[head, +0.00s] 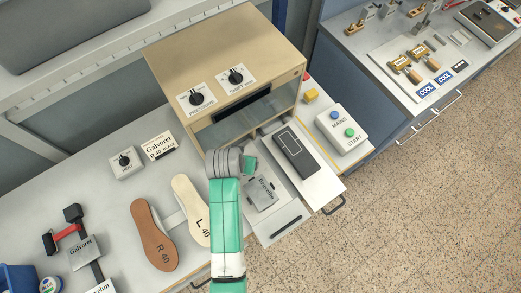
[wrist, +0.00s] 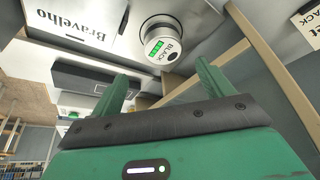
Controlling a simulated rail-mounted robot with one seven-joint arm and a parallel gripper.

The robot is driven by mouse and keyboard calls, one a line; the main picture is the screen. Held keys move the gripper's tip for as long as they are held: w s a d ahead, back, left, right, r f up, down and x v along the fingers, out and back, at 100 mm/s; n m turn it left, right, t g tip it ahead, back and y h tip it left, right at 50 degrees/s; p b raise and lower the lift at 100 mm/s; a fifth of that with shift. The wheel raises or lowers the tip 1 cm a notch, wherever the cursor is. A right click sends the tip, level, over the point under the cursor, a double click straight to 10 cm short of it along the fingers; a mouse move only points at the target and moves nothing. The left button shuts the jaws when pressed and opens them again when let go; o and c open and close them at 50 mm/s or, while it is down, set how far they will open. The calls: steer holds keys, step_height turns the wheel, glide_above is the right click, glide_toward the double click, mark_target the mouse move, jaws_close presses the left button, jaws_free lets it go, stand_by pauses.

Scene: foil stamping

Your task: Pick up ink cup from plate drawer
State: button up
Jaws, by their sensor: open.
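The ink cup (wrist: 160,42) is a round white cup with a green and black "BLACK" label. In the wrist view it stands beyond my open fingers, roughly between them, with no visible contact. My gripper (wrist: 163,72) is open and empty. In the head view my gripper (head: 249,165) is over the back of the pulled-out plate drawer (head: 276,226), by the machine front, and the cup is hidden there. The "Bravelho" plate (head: 262,193) lies in the drawer, and its lettered surface (wrist: 75,28) shows left of the cup in the wrist view.
The beige machine (head: 235,65) with two dials stands behind the drawer. A dark block (head: 295,152) lies right of the drawer, next to the START button box (head: 342,130). Two shoe insoles (head: 154,235) lie left of my arm. Floor is open at the right.

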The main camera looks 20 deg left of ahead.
steer(key=shift+w, duration=0.15)
steer(key=shift+a+f, duration=0.15)
step_height(320, 180, down, 2)
steer(key=shift+w+a, duration=0.1)
steer(key=shift+a, duration=0.05)
steer(key=b+x, duration=0.1)
steer(key=x, duration=0.4)
steer(key=shift+a+f, duration=0.1)
steer(key=shift+f, duration=0.1)
steer(key=c, duration=1.2)
steer(key=shift+r, duration=0.5)
steer(key=v, duration=0.3)
steer(key=shift+a, duration=0.1)
steer(key=s, duration=0.5)
steer(key=s+r, duration=0.1)
steer(key=s, duration=0.4)
steer(key=s+a+p, duration=0.1)
steer(key=s, duration=0.4)
steer(key=shift+r, duration=0.15)
